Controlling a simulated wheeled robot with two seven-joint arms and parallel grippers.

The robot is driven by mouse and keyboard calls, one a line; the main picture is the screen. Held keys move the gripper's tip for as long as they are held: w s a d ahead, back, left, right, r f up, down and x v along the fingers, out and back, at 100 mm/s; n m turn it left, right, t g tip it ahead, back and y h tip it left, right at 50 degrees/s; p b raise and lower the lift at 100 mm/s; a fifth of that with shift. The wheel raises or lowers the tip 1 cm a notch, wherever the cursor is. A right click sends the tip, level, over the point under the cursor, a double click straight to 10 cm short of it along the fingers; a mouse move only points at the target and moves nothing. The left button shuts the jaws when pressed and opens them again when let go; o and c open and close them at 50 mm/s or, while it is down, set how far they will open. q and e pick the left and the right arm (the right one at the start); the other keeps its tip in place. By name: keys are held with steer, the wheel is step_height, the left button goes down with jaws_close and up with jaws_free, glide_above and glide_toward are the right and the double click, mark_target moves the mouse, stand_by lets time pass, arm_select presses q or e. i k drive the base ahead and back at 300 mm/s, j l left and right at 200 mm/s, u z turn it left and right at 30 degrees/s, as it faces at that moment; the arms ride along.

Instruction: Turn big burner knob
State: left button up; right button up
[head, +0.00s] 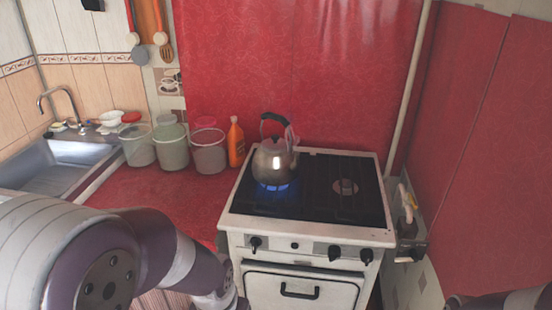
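A white stove (300,230) with a black top stands at the centre right. Its front panel has a black knob (255,244) at the left and two black knobs at the right, one inner (335,253) and one outer (367,256). A small round button or knob (295,245) sits between them. A metal kettle (272,164) stands on the back left of the stove top, with a blue flame (275,187) under it. Only a bit of my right arm shows at the lower right.
Several buckets (172,146) and an orange bottle (235,142) stand on the red counter (165,192) left of the stove. A sink (55,165) is at the far left. A wall-side fixture with a black knob (417,255) is right of the stove.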

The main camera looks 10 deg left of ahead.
mark_target(334, 252)
steer(key=j+u, duration=0.15)
steer(key=j+z, duration=0.1)
steer(key=j, duration=0.2)
steer(key=i+j, duration=0.15)
steer(key=j, duration=0.15)
steer(key=z, duration=1.55)
